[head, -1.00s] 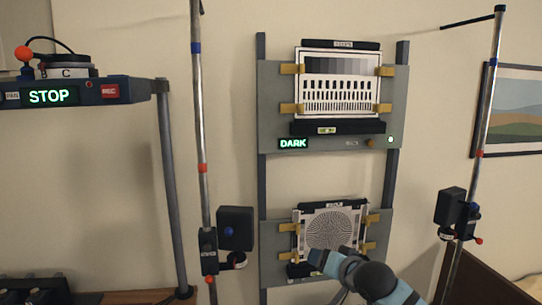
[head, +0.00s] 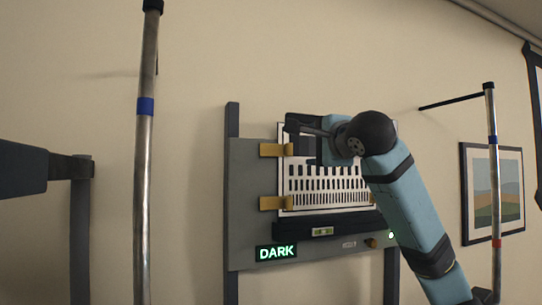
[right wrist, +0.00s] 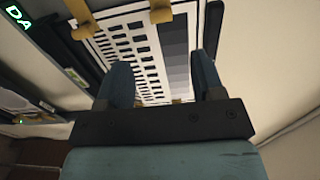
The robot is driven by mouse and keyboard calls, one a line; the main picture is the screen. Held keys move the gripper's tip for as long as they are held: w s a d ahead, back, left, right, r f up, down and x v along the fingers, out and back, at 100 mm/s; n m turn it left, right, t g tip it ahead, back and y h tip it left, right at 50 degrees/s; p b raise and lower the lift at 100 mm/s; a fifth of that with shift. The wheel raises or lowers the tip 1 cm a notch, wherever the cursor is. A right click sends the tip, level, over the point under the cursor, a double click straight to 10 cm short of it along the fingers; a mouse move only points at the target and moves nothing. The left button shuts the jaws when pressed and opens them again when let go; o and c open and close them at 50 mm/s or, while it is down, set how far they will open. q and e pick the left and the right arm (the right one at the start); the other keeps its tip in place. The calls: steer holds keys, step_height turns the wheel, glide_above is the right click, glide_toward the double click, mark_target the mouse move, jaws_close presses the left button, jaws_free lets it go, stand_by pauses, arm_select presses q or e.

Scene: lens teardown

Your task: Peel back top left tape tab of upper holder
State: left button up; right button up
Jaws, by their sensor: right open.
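The upper holder (head: 245,225) is a grey plate with a white test chart (head: 330,190) on it. Its top left tape tab (head: 271,150) is a yellow strip lying over the chart's left edge. In the right wrist view this tab (right wrist: 160,11) is at the top, beyond the fingertips. A lower left tab (head: 272,203) also lies across the edge. My right gripper (head: 305,142) is in front of the chart's upper part, just right of the top left tab. It is open, with the chart between its fingers (right wrist: 160,72) in the wrist view. My arm hides the chart's right side.
A lit DARK sign (head: 277,252) is on the plate's lower left. A metal pole (head: 146,180) stands to the left and another pole (head: 494,150) to the right. A framed picture (head: 492,190) hangs on the right wall. The wall left of the holder is bare.

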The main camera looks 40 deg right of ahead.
mark_target(291, 150)
steer(key=p+x, duration=0.4)
steer(key=x, duration=0.8)
steer(key=shift+r, duration=0.1)
steer(key=shift+w+d, duration=0.15)
steer(key=shift+w, duration=0.4)
jaws_close()
